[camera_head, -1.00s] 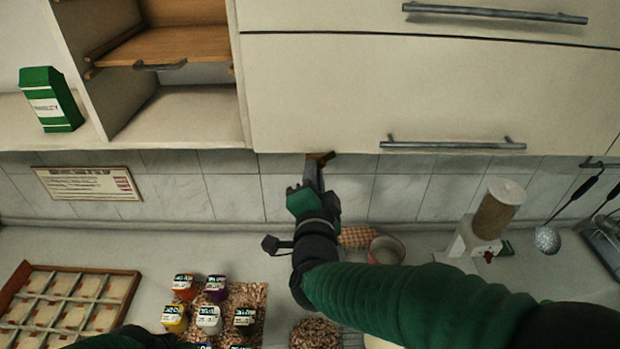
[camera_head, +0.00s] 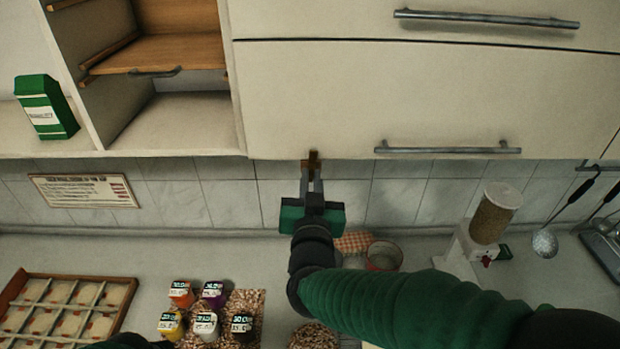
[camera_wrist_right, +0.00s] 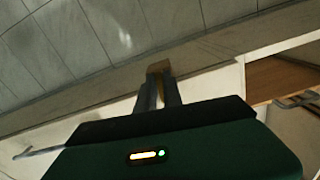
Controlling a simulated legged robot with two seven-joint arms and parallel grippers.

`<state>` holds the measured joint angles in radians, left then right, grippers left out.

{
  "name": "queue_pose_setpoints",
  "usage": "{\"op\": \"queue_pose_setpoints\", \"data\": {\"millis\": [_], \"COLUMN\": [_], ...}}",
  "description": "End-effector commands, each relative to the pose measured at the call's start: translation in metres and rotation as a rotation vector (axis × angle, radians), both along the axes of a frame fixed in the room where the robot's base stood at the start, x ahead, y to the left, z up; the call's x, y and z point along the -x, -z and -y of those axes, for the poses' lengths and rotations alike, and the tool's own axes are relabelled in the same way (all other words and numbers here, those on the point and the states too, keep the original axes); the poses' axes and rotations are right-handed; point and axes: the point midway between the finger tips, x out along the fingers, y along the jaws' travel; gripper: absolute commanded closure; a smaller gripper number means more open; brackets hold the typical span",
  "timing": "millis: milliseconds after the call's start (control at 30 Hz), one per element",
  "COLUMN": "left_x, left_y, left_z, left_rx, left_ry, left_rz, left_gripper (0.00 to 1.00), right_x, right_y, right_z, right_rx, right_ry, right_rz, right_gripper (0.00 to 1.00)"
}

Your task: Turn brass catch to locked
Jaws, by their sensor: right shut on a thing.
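The brass catch (camera_head: 314,158) sits at the lower edge of the pale wall cabinet, left of the lower door's handle. Its narrow brown lever points roughly up and down in the head view. My right gripper (camera_head: 312,174) reaches up from below, its two fingers shut on the catch. In the right wrist view the catch (camera_wrist_right: 158,68) shows between the fingertips of my right gripper (camera_wrist_right: 160,82), which hide part of it. My left gripper is not clearly visible; only a dark green strip of my left arm shows at the bottom edge.
The cabinet door (camera_head: 430,95) is closed, with a bar handle (camera_head: 447,149). An open shelf with a wooden drawer (camera_head: 165,52) and a green carton (camera_head: 46,108) stand left. Below are jars (camera_head: 206,325), a wooden tray (camera_head: 65,310), a pot (camera_head: 383,257) and a dispenser (camera_head: 480,235).

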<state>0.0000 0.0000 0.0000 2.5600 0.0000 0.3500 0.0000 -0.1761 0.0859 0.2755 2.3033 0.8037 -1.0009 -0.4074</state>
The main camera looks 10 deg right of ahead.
Motion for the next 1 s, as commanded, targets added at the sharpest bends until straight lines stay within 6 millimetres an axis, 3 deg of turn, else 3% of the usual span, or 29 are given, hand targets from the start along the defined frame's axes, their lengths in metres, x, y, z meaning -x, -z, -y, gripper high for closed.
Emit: {"op": "queue_pose_setpoints", "data": {"millis": [33, 300, 833, 867, 1000], "left_x": [0.0000, 0.0000, 0.0000, 0.0000, 0.0000], "left_y": [-0.0025, -0.0045, -0.0048, -0.0048, -0.0047], "left_z": [0.0000, 0.0000, 0.0000, 0.0000, 0.0000], "left_rx": [0.000, 0.000, 0.000, 0.000, 0.000], "left_ry": [0.000, 0.000, 0.000, 0.000, 0.000], "left_rz": [0.000, 0.000, 0.000, 0.000, 0.000], "left_gripper": [1.00, 1.00, 1.00, 1.00, 1.00], "right_x": [-0.0013, -0.0012, -0.0012, -0.0012, -0.0011], "right_y": [-0.0096, -0.0095, -0.0096, -0.0096, -0.0081], "right_z": [0.0009, 0.0009, 0.0001, 0.0001, 0.0000], "right_rx": [0.025, 0.120, 0.144, 0.144, 0.143], "right_ry": [0.003, 0.004, 0.002, 0.002, 0.002], "right_rz": [0.015, -0.003, -0.007, -0.007, -0.010], "right_gripper": [1.00, 1.00, 1.00, 0.86, 0.68]}}
